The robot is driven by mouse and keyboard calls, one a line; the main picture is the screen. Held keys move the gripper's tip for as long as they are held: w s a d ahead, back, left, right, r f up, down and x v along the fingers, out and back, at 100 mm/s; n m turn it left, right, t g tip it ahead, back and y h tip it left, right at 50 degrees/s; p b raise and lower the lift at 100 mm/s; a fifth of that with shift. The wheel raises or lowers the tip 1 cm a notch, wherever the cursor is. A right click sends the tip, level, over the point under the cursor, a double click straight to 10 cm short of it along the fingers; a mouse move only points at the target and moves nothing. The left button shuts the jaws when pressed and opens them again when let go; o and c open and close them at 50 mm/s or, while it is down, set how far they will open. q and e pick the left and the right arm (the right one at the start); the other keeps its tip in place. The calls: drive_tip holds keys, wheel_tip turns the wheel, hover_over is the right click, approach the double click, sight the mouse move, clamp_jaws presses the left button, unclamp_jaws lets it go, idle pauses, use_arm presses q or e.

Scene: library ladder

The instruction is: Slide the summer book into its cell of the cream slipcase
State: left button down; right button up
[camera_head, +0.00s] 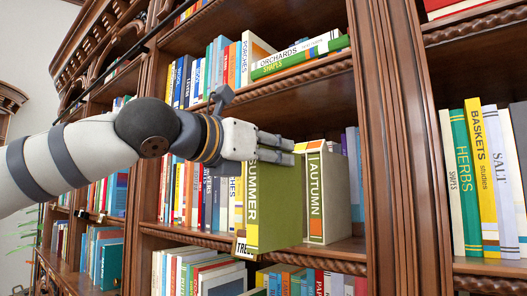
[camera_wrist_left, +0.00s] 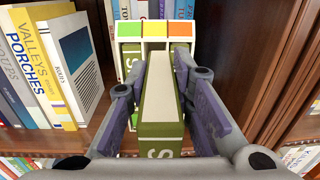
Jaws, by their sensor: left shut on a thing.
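The green summer book (camera_head: 275,205) stands upright with its SUMMER spine outward in the head view. My left gripper (camera_head: 285,147) is shut on its upper part. In the left wrist view the book (camera_wrist_left: 162,115) lies between both finger pads. The cream slipcase (camera_wrist_left: 128,31) stands on the shelf beyond it, with green, yellow and orange marks along its top. The book's far end overlaps the slipcase front near the yellow and orange marks; whether it is inside a cell cannot be told. The autumn book (camera_head: 315,193) stands in the slipcase, right of the summer book. My right gripper is not in view.
Leaning books, including Valleys and Porches (camera_wrist_left: 45,65), stand left of the slipcase. A wooden upright (camera_wrist_left: 275,65) is close on the right. A shelf with books (camera_head: 300,68) runs above, and another row of books (camera_head: 300,282) is below.

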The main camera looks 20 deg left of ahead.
use_arm(q)
drive_tip(key=shift+w+d+r, duration=0.1)
drive_tip(key=shift+w+d, duration=0.1)
drive_tip(key=shift+w, duration=0.15)
idle(0.4)
drive_tip(key=shift+s+r, duration=0.1)
drive_tip(key=shift+w+d, duration=0.1)
drive_tip(key=shift+w, duration=0.4)
idle(1.0)
drive_tip(key=shift+w, duration=0.2)
drive_tip(key=shift+s, duration=0.3)
drive_tip(key=shift+w+d, duration=0.1)
drive_tip(key=shift+w, duration=0.25)
idle(1.2)
drive_tip(key=shift+s, duration=0.1)
